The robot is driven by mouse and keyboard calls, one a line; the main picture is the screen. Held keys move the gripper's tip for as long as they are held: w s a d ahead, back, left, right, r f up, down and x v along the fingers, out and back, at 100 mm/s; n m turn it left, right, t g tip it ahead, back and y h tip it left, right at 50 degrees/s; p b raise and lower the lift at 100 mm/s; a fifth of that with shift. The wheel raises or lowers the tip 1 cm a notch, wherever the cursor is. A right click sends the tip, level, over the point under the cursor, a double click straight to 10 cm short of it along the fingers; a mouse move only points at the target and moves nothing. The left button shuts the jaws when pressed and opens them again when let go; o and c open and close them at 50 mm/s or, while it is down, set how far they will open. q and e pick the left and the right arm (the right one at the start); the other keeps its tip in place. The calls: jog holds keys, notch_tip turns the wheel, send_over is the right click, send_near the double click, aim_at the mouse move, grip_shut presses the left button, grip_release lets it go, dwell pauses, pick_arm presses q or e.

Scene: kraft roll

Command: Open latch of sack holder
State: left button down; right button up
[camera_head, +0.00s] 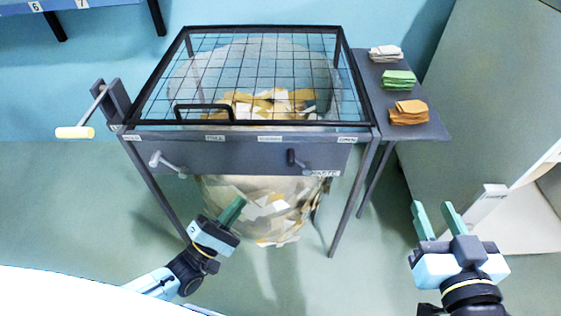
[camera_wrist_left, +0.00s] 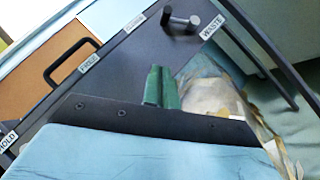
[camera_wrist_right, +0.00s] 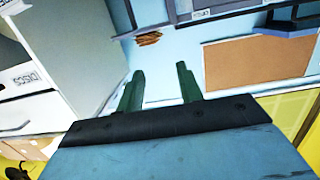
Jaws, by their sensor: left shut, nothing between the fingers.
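The sack holder (camera_head: 250,150) is a dark grey frame with a black mesh lid (camera_head: 255,75), which lies down over a clear sack (camera_head: 270,210) of paper scraps. Its front panel carries a dark lever (camera_head: 292,158) at right, near the WASTE label, and a light grey lever (camera_head: 165,160) at left. A dark lever (camera_wrist_left: 180,20) also shows at the top of the left wrist view. My left gripper (camera_head: 236,205) is shut and empty, in front of the sack, below the panel and apart from both levers. My right gripper (camera_head: 433,207) is open and empty, right of the holder.
A side shelf (camera_head: 430,128) holds white, green and orange stacks. A crank with a pale yellow handle (camera_head: 75,132) sticks out at the left. A grey cabinet (camera_head: 490,90) stands at right. Open floor lies between my grippers.

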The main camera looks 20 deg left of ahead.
aim_at(287, 153)
pick_arm(q)
jog(key=shift+s+r, duration=0.1)
pick_arm(e)
jog(key=shift+s+r, duration=0.1)
jog(key=shift+s, duration=0.05)
